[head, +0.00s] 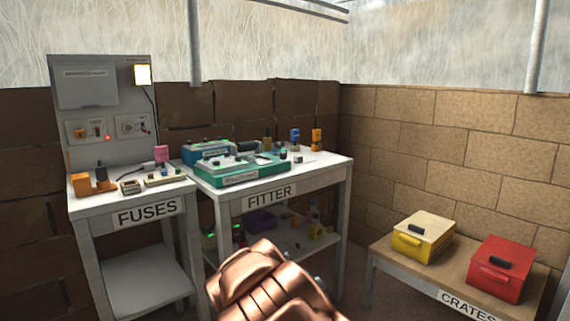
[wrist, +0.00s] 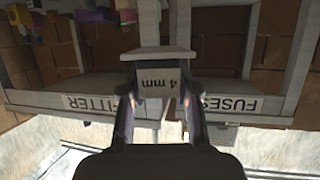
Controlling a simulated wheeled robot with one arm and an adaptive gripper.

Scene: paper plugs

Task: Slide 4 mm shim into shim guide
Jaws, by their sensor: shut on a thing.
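In the wrist view, which looks upside down, my gripper (wrist: 159,94) is shut on a grey block labelled "4 mm", the shim (wrist: 157,78). One finger lies on each side of the label. A wider grey bar shows just beyond the label, and a narrow grey strip seems to extend from it. The head view shows my copper-coloured arm at the bottom middle, but not the gripper or the shim. I cannot pick out the shim guide for certain. A green-based device (head: 241,172) sits on the FITTER table (head: 318,170).
The FUSES table (head: 90,204) with an upright panel (head: 103,95) stands at the left. Small parts crowd the FITTER tabletop, with more on its lower shelf. The CRATES table (head: 455,268) at right holds a yellow crate (head: 424,237) and a red crate (head: 497,275).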

